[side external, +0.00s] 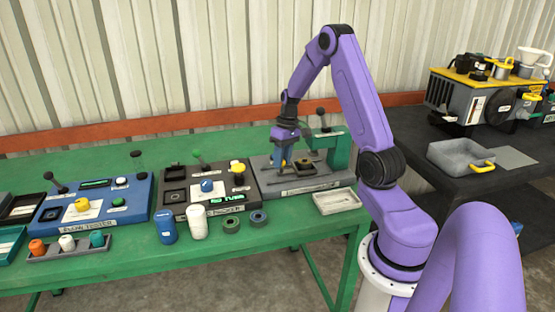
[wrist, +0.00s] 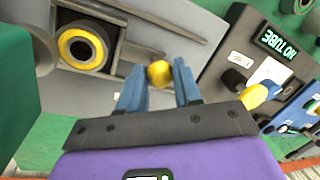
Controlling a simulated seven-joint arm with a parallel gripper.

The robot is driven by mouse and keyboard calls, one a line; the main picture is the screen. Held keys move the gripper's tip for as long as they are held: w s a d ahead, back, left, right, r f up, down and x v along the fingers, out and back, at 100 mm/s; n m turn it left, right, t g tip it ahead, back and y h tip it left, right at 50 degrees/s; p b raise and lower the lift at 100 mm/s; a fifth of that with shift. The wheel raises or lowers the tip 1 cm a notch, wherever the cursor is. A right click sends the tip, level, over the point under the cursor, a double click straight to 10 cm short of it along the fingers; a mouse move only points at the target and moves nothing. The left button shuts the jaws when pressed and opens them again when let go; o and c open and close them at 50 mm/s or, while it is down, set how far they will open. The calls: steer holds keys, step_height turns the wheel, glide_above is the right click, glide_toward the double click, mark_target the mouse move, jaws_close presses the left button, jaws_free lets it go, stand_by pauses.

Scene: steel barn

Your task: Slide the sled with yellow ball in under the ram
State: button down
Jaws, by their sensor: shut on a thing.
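My gripper (wrist: 160,82) has its blue fingers on either side of the yellow ball (wrist: 159,73) and is shut on it. The dark sled (wrist: 112,34) lies beside the ball in the wrist view and carries a round part with a yellow ring (wrist: 82,48). It sits on the grey press base (wrist: 190,17), between raised rails. A grey cylinder, probably the ram (wrist: 30,48), is at the left edge, beyond the sled from the ball. In the side view my gripper (side external: 284,167) points down over the base, left of the green press frame (side external: 338,150); the ball is not clear there.
A dark tester with a green display (side external: 205,190) stands left of the press, and a blue tester (side external: 95,205) further left. A pale tray (side external: 337,201), black rings (side external: 245,219) and blue and white canisters (side external: 197,222) stand in front on the green table.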

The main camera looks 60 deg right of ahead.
steer(key=c, duration=0.8)
jaws_free()
steer(key=shift+r, duration=0.15)
steer(key=d+r, duration=0.1)
steer(key=r, duration=0.4)
steer(key=d+r, duration=0.1)
steer(key=r, duration=0.5)
steer(key=d+r, duration=0.1)
steer(key=r, duration=0.5)
steer(key=shift+s+d, duration=0.1)
steer(key=shift+s, duration=0.2)
steer(key=shift+f, duration=0.1)
